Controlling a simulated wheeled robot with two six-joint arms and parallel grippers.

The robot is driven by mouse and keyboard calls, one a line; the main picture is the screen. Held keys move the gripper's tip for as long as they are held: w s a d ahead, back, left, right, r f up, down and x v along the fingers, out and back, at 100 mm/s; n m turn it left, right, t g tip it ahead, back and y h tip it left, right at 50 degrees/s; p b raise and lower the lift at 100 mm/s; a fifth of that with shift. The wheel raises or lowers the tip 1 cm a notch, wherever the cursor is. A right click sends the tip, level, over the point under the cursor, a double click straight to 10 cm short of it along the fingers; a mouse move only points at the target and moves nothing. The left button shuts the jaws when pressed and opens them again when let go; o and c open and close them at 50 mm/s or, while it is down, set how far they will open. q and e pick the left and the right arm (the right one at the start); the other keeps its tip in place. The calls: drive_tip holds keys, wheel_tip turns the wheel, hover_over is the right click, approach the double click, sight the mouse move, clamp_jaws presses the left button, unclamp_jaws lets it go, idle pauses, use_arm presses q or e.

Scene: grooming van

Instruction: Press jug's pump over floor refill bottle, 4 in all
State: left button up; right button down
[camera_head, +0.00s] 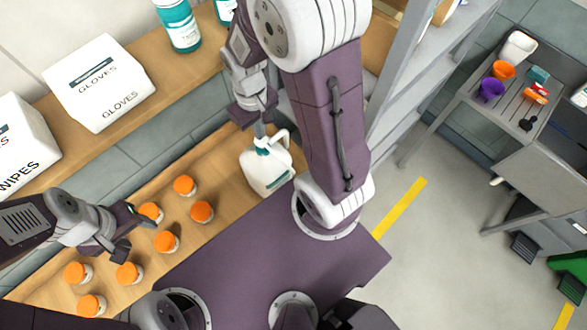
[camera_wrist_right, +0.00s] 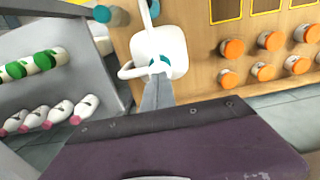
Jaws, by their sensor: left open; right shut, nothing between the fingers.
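My right gripper (camera_head: 260,128) is shut and empty, pointing down at the jug's top. In the right wrist view its fingertips (camera_wrist_right: 157,78) overlap the teal collar; I cannot tell whether they touch. My left gripper (camera_head: 138,233) is open and empty above the orange-capped jars. I cannot make out the floor refill bottle.
Several orange-capped jars (camera_head: 202,211) stand on the shelf left of the jug. A gloves box (camera_head: 98,82) and a teal-labelled bottle (camera_head: 179,25) are on the upper ledge. A grey rack (camera_head: 385,90) rises close right of my right arm. Floor with yellow tape (camera_head: 400,207) is open beyond.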

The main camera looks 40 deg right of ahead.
idle(0.5)
wheel_tip(320, 180, up, 6)
drive_tip(key=p, duration=0.5)
drive_tip(key=shift+p, duration=0.4)
drive_tip(key=shift+f, duration=0.1)
